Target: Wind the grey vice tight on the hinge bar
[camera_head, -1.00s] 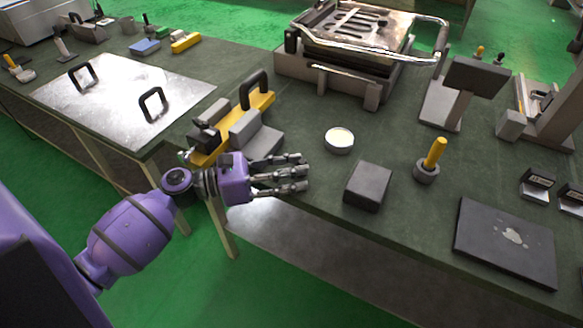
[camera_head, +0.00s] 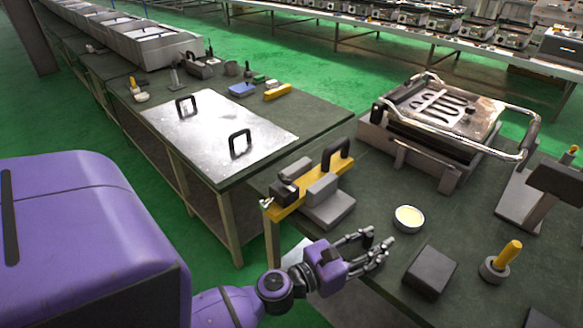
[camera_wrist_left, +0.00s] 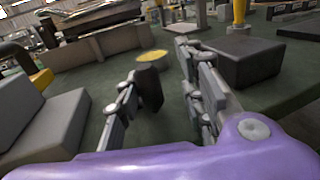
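The vice, a fixture of grey blocks (camera_head: 322,187) with a black arched handle (camera_head: 336,153), sits on a yellow bar (camera_head: 283,212) near the bench's front left corner. I cannot tell which part is the hinge bar. The fixture's grey blocks (camera_wrist_left: 45,125) also show at the left edge of the left wrist view. My left gripper (camera_head: 379,242) is to the right of and nearer than the fixture, apart from it, by the bench's front edge. Its fingers (camera_wrist_left: 165,68) are spread, with nothing between them. My right gripper is not in view.
A dark block (camera_head: 430,271) and a round pale-topped dish (camera_head: 408,218) lie right of my left gripper. A press with a chrome bar (camera_head: 440,115) stands behind.

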